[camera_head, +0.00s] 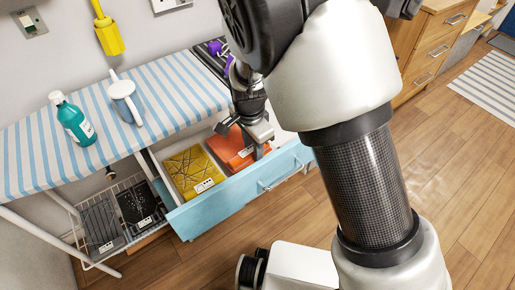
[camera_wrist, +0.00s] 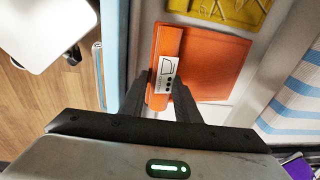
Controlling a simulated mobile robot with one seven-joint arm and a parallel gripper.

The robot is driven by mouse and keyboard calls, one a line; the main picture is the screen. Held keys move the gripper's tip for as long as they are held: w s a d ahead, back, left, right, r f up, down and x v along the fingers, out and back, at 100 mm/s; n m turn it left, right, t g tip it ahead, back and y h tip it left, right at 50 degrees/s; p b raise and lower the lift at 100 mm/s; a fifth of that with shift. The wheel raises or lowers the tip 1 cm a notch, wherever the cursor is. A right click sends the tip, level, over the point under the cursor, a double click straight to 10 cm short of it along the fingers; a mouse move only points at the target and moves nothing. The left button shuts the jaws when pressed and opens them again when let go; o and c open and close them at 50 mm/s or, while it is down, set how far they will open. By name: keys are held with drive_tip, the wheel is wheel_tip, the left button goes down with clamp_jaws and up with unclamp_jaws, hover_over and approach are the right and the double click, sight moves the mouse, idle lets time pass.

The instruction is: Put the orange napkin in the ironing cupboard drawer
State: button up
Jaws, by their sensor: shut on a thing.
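The orange napkin (camera_head: 231,146) is folded flat, with a white label on one edge. It is inside the open light-blue drawer (camera_head: 240,193), to the right of a folded yellow napkin (camera_head: 191,170). My gripper (camera_head: 255,147) reaches down into the drawer and is shut on the napkin's labelled edge. In the wrist view the two fingers (camera_wrist: 166,84) flank the label, and the orange napkin (camera_wrist: 215,64) spreads flat beyond them. I cannot tell whether it rests fully on the drawer floor. My gripper hides part of it in the head view.
A wire basket (camera_head: 118,215) with dark folded cloths stands at left. Wooden floor (camera_head: 200,265) is clear in front.

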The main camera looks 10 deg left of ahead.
drive_tip(key=shift+w+d+f, duration=0.45)
drive_tip(key=shift+w+f, duration=0.1)
drive_tip(key=shift+f, duration=0.15)
drive_tip(key=shift+f, duration=0.1)
drive_tip(key=shift+f+b, duration=0.25)
drive_tip(key=shift+b, duration=0.05)
drive_tip(key=o, duration=1)
drive_tip(key=shift+o, duration=0.2)
drive_tip(key=shift+r, duration=0.1)
wheel_tip(320, 180, up, 12)
drive_tip(key=s+p, duration=0.1)
drive_tip(key=p, duration=0.2)
drive_tip(key=shift+s+r+p, duration=0.25)
drive_tip(key=shift+p, duration=0.1)
